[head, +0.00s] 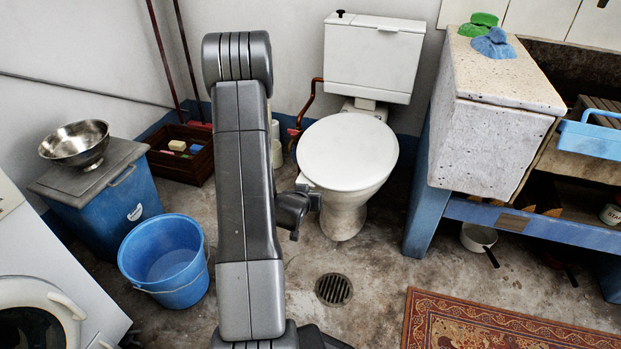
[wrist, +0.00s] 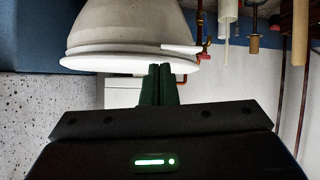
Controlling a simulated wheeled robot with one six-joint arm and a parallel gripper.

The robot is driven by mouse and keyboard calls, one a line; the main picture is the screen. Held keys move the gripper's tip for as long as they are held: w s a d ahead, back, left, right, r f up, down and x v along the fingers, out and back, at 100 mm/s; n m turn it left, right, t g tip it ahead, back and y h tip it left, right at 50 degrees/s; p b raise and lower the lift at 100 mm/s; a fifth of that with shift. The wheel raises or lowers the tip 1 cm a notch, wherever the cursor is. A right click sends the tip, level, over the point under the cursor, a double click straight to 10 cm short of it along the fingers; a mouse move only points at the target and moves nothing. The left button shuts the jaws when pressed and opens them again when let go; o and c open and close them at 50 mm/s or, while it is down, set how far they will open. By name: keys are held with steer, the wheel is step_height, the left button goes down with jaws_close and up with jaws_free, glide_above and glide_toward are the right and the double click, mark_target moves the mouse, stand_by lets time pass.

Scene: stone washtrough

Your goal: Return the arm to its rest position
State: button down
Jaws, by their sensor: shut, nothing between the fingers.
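My arm (head: 243,180) stands folded upright in the middle of the head view, in front of the wall and to the left of the toilet. A dark wrist part (head: 295,208) juts out from its right side; the fingers are hidden or cannot be made out there. In the wrist view, my gripper (wrist: 159,72) shows as two dark fingers pressed together with nothing between them. That view is upside down, and the fingertips overlap the picture of the white toilet (wrist: 130,38); I cannot tell the distance.
The toilet (head: 348,165) stands right of the arm. A blue bucket (head: 165,262), a blue bin (head: 110,212) with a steel bowl (head: 75,142), and a washing machine (head: 45,290) are left. The stone trough (head: 490,120) is right. Floor around the drain (head: 333,289) is clear.

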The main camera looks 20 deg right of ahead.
steer(key=shift+s+a+f, duration=0.4)
steer(key=shift+s+f, duration=0.2)
steer(key=shift+f, duration=0.05)
